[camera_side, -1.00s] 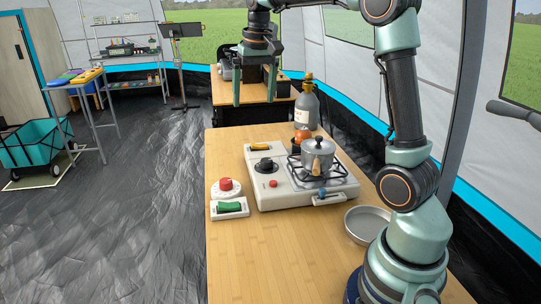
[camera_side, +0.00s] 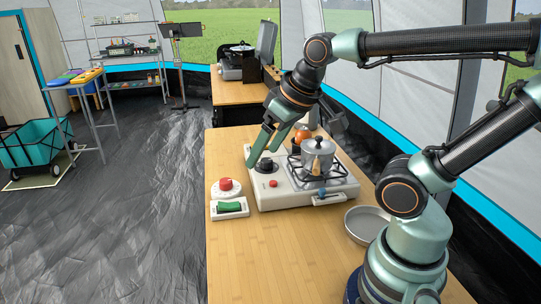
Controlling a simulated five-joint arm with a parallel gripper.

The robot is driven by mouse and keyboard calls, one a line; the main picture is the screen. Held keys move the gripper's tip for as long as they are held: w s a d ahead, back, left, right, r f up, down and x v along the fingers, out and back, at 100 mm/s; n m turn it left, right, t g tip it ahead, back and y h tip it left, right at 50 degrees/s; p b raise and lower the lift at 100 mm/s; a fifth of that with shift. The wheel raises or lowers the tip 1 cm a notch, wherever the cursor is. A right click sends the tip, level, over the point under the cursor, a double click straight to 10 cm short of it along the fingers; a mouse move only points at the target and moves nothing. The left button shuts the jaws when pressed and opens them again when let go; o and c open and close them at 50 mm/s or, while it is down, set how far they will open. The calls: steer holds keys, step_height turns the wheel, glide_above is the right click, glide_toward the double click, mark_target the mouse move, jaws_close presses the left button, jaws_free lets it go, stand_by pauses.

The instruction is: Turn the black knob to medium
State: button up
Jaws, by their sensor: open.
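The black knob (camera_side: 265,165) sits on the left part of a cream camping stove (camera_side: 290,201), above a small red button (camera_side: 273,184). My gripper (camera_side: 259,154) is tilted down over the knob, with its two green fingers apart. The fingertips are very close to the knob, one on its left and the other behind or above it. I cannot tell whether they touch it. The knob's pointer and markings are too small to read.
A lidded metal pot (camera_side: 317,154) stands on the burner, right of my gripper. A red-topped round timer (camera_side: 226,188) and a green switch (camera_side: 230,208) lie left of the stove. A metal bowl (camera_side: 367,225) is at right. The front table is clear.

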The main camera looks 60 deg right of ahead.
steer(key=w+d+r+m+g, duration=0.2)
steer(key=w+d+r+m, duration=0.15)
steer(key=w+d, duration=0.2)
steer(key=m+g, duration=0.4)
steer(key=m, duration=0.8)
glide_above(266, 160)
step_height(266, 160, down, 10)
steer(key=f, duration=0.1)
step_height(266, 160, down, 11)
steer(key=shift+r, duration=0.1)
jaws_close()
